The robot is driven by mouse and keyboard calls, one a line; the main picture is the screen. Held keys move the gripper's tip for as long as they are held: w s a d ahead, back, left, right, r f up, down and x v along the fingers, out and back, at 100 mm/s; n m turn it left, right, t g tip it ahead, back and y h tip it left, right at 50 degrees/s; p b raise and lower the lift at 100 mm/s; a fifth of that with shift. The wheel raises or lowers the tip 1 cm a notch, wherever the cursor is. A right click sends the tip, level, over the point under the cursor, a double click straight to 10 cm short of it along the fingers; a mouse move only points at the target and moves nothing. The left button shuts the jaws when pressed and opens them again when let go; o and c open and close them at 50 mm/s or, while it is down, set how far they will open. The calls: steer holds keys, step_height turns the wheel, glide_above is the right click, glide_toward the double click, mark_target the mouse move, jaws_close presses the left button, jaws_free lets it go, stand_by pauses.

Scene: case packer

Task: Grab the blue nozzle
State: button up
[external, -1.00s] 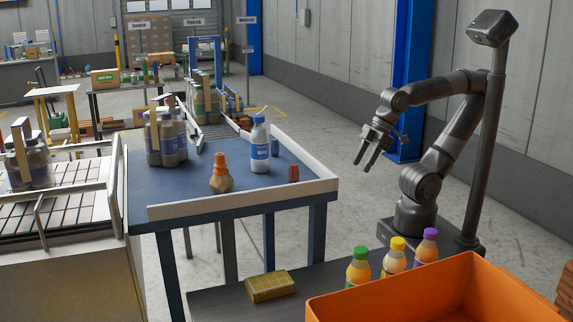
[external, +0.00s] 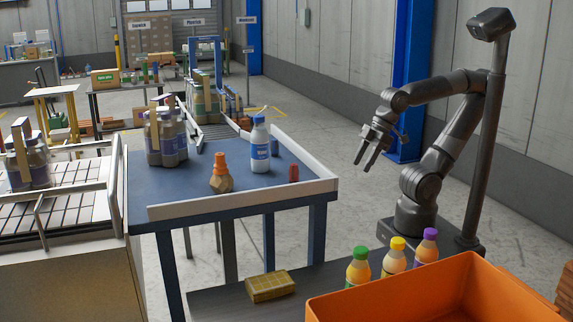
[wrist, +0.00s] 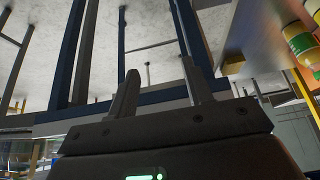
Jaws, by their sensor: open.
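I cannot make out a blue nozzle for certain in either view. The nearest match in colour is a white bottle (external: 260,150) with a blue label and blue cap, standing upright on the blue-topped table (external: 180,190). A small red piece (external: 293,174) stands to its right, near the table's white rail. A brown bottle with an orange top (external: 220,175) stands to its left. My gripper (external: 363,163) is open and empty in the air, right of the table and apart from everything. Its two spread fingers also show in the wrist view (wrist: 160,92), with nothing between them.
A white rail (external: 245,197) edges the table. A bottle pack (external: 166,140) stands at its left. In front are an orange crate (external: 440,285), three capped bottles (external: 395,258) and a yellow block (external: 270,286). Open floor lies between table and arm.

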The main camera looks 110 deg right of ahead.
steer(key=shift+o, duration=0.4)
stand_by(0.3)
steer(key=w+d+r+n+g, duration=0.1)
steer(key=w+d+r, duration=0.3)
steer(key=w+d, duration=0.2)
steer(key=w+d+r+n+g, duration=0.1)
steer(key=w+d+r+g, duration=0.1)
steer(key=w+d+r, duration=0.2)
steer(key=w+d+r+n+g, duration=0.1)
steer(key=w+d+r, duration=0.3)
steer(key=w+d, duration=0.4)
steer(key=shift+w+d+r+g, duration=0.15)
steer(key=shift+w+g, duration=0.2)
steer(key=shift+w, duration=0.65)
steer(key=shift+w+r+g, duration=0.1)
steer(key=shift+w+g, duration=0.25)
steer(key=shift+w, duration=0.65)
steer(key=shift+d+f, duration=0.1)
steer(key=shift+f, duration=0.1)
glide_above(275, 144)
steer(key=f, duration=0.4)
steer(key=shift+s+d+f, duration=0.2)
steer(key=shift+f, duration=0.15)
step_height(275, 144, down, 6)
steer(key=shift+w+d+r, duration=0.1)
steer(key=shift+d+r, duration=0.05)
